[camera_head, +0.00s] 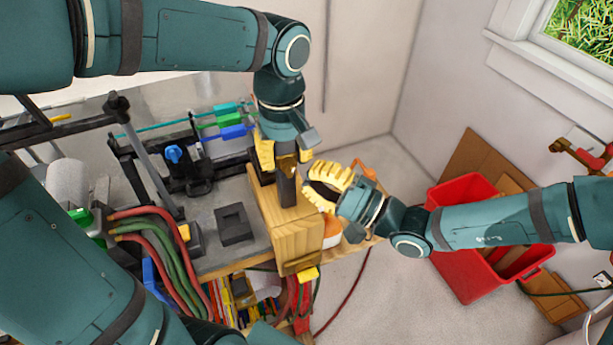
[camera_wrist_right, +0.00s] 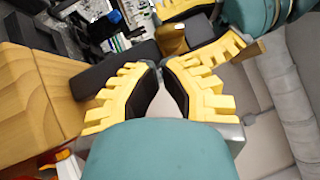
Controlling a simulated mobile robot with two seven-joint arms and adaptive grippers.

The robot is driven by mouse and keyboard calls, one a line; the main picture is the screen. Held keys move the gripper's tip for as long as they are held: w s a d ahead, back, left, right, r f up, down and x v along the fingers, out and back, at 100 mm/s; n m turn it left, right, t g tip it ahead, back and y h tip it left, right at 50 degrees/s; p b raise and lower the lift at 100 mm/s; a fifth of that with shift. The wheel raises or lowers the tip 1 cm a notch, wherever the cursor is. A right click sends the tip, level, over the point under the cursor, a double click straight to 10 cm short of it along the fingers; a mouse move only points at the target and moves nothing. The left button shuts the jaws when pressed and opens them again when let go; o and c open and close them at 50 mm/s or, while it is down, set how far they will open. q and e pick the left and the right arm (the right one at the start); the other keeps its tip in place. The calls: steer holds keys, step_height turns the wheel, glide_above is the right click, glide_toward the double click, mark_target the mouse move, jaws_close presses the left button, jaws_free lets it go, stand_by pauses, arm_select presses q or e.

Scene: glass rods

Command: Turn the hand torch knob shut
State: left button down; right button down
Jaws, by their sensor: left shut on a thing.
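My left gripper (camera_head: 284,150) is above the wooden block and shut on a dark, brown-topped piece (camera_head: 287,187) that stands upright there; it may be the hand torch. In the right wrist view this piece shows as a dark bar (camera_wrist_right: 100,72) beside the wood, with a brown part (camera_wrist_right: 172,40) by the left fingers. I cannot make out the knob clearly. My right gripper (camera_head: 318,190) is just right of the dark piece.
The wooden block (camera_head: 300,232) stands at the bench's right end, with an orange-and-white item (camera_head: 332,236) beside it. Black equipment with a blue knob (camera_head: 173,153) and red and green hoses (camera_head: 170,255) lie left. A red bin (camera_head: 463,268) stands on the floor at right.

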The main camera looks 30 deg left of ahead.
mark_target(277, 165)
steer(key=shift+s+a+r, duration=0.25)
steer(key=shift+s+a, duration=0.3)
steer(key=shift+s+a+m+y, duration=0.35)
steer(key=shift+m+y, duration=0.15)
steer(key=shift+m, duration=0.2)
steer(key=shift+s+m+t, duration=0.1)
steer(key=shift+m+t, duration=0.3)
steer(key=m+t+y, duration=0.1)
steer(key=m+t, duration=0.1)
steer(key=m, duration=0.1)
steer(key=m+t+y, duration=0.1)
steer(key=shift+s+a+f+y, duration=0.25)
steer(key=shift+s+a+y, duration=0.05)
steer(key=shift+s+a, duration=0.05)
steer(key=m+t, duration=0.4)
steer(key=m, duration=0.1)
steer(key=m+t, duration=0.2)
steer(key=m, duration=0.1)
steer(key=shift+s+a, duration=0.35)
steer(key=shift+a, duration=0.05)
steer(key=shift+m+t, duration=0.4)
steer(key=shift+t, duration=0.3)
steer(key=shift+s+a+r, duration=0.25)
steer(key=shift+s+r, duration=0.05)
